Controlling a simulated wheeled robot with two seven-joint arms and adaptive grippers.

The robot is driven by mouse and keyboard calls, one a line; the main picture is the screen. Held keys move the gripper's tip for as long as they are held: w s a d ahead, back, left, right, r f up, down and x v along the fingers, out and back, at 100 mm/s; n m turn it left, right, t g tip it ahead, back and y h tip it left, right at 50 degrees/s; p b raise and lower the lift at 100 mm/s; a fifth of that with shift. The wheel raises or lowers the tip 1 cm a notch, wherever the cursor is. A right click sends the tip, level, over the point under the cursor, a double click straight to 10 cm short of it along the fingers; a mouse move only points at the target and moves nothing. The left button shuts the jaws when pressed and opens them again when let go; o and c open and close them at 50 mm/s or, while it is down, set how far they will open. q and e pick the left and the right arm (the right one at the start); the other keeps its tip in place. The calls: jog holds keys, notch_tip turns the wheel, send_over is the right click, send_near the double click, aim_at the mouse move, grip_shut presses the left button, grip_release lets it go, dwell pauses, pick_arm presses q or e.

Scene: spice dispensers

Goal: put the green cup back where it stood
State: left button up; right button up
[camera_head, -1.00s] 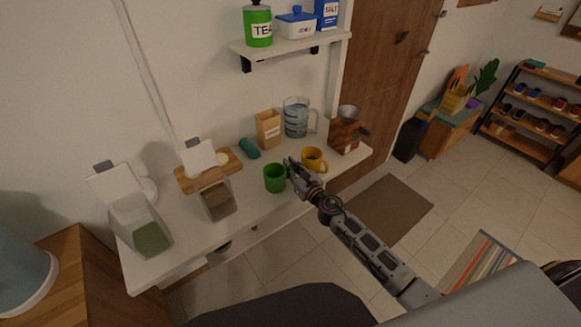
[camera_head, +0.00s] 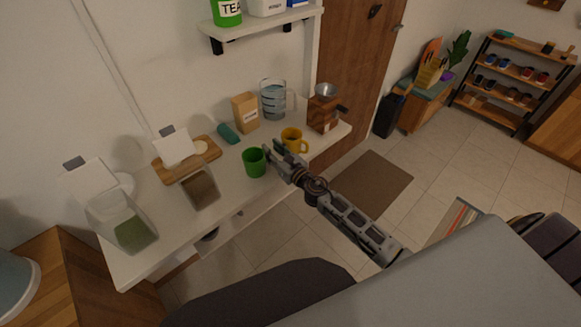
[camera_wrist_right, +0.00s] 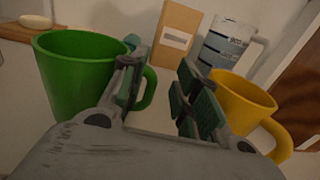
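The green cup (camera_head: 254,163) stands upright on the white counter (camera_head: 243,199), left of the yellow cup (camera_head: 293,139). My right gripper (camera_head: 272,150) is at the green cup's right side, between the two cups. In the right wrist view, the gripper (camera_wrist_right: 163,88) is open with a clear gap between its fingers. The green cup (camera_wrist_right: 78,80) is at left, and part of its handle shows beside and behind the left finger. Whether the finger touches the handle cannot be told. The yellow cup (camera_wrist_right: 240,100) is right of the right finger. My left gripper is not in view.
Behind the cups stand a paper bag (camera_head: 245,112), a glass measuring jug (camera_head: 273,100) and a wooden grinder (camera_head: 322,114). A teal roll (camera_head: 228,133), a wooden board (camera_head: 205,150) and two lidded dispensers are to the left. Some counter in front of the green cup is bare.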

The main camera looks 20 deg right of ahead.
jog(key=shift+v, duration=1.25)
jog(key=shift+b+v, duration=0.6)
jog(key=shift+v, duration=1.1)
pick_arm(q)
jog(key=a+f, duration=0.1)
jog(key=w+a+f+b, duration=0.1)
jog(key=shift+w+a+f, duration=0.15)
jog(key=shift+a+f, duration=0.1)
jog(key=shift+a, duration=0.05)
pick_arm(e)
jog(key=v, duration=0.5)
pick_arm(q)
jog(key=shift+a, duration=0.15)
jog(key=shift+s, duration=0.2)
